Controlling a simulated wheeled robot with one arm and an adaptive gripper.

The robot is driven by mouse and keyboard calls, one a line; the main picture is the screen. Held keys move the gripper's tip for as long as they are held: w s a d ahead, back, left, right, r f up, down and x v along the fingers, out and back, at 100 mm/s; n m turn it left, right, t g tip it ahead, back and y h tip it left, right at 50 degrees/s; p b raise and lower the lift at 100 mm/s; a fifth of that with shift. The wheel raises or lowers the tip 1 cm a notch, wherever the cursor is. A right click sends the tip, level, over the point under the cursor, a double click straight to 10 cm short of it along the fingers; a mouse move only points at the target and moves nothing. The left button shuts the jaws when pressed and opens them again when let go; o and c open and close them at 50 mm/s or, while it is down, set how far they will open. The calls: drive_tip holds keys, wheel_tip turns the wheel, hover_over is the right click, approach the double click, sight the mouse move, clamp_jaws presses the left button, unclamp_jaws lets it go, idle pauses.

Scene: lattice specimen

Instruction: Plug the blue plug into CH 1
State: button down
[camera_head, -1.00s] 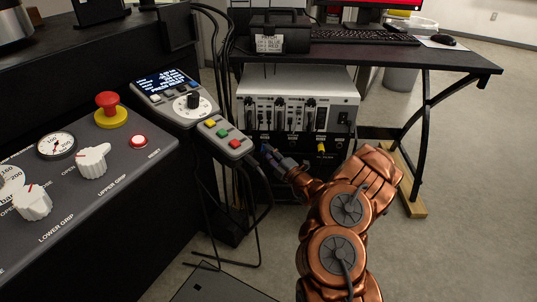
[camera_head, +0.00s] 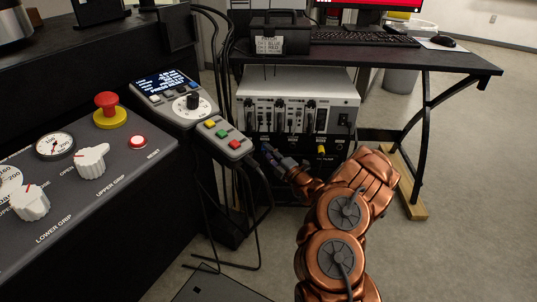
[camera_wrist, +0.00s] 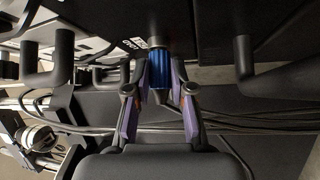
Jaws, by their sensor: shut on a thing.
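The blue plug (camera_wrist: 158,68) is a short blue cylinder. In the wrist view it sits between the fingertips of my gripper (camera_wrist: 158,88), which is shut on it. The plug's far end lies close to a dark panel with small white lettering (camera_wrist: 136,43); I cannot tell whether it touches. In the head view my gripper (camera_head: 274,156) is beside the left part of a black socket panel (camera_head: 335,148) under the grey-white unit. The plug is too small to make out clearly there. The CH 1 label cannot be read, and its socket is hidden or too small to tell.
The grey-white unit (camera_head: 345,85) with several cables stands under the black desk (camera_head: 455,60). A yellow plug (camera_head: 321,150) is in the black panel, right of my gripper. A button pendant (camera_head: 222,138) and hanging cables are to the left. Several cables (camera_wrist: 250,120) cross the wrist view.

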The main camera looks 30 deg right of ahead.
idle(0.4)
drive_tip(key=c, duration=0.9)
unclamp_jaws()
drive_tip(key=o, duration=0.5)
drive_tip(key=shift+c, duration=0.2)
drive_tip(key=p+v, duration=0.2)
drive_tip(key=v, duration=0.3)
drive_tip(key=shift+p, duration=0.3)
drive_tip(key=v, duration=1.2)
